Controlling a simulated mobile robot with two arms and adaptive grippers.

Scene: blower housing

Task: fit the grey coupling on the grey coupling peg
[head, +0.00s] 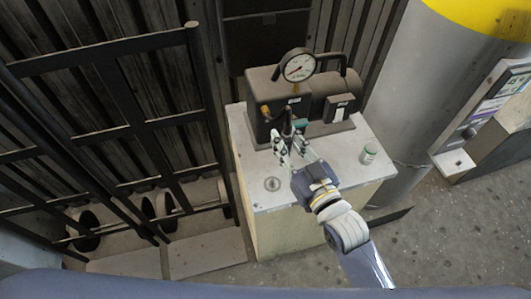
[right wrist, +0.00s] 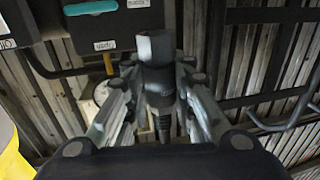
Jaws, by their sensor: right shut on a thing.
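My right gripper (head: 289,139) is shut on a dark grey, roughly cylindrical piece (right wrist: 157,85), which I take to be the grey coupling. It is wide at one end and narrows to a ribbed end in the right wrist view. In the head view the coupling (head: 287,122) is a dark upright shape between the fingers, above the bench top and in front of the pump. A small round grey base with a short stud, apparently the coupling peg (head: 272,184), is on the bench left of the gripper, apart from the coupling. My left gripper is not in view.
The dark blower unit (head: 265,122) with a round gauge (head: 298,65) stands at the back of the pale bench (head: 348,175). A black metal rack (head: 110,130) is at the left. The bench front is mostly clear.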

